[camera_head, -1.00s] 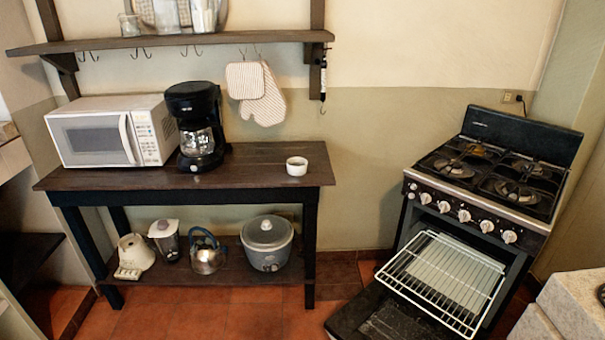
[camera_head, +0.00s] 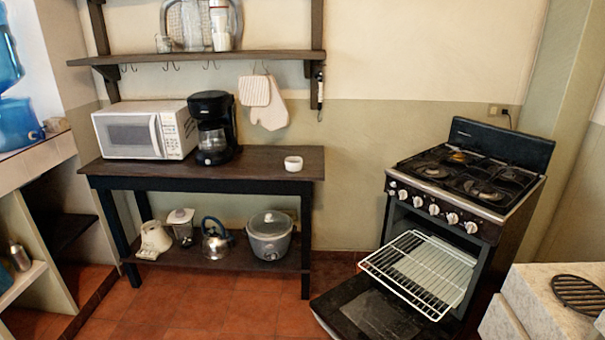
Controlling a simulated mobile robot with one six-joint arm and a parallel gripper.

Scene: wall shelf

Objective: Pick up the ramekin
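The ramekin (camera_head: 293,164) is a small white cup. It stands upright near the right end of the dark wooden table (camera_head: 262,160), with clear wood around it. My gripper is not in view, so I cannot see whether it is open or shut.
A white microwave (camera_head: 143,130) and a black coffee maker (camera_head: 212,128) stand left of the ramekin. A wall shelf (camera_head: 200,57) hangs above, with mitts (camera_head: 265,100) below it. The stove (camera_head: 465,180) at right has its oven door (camera_head: 375,312) open. The red floor (camera_head: 215,295) before the table is clear.

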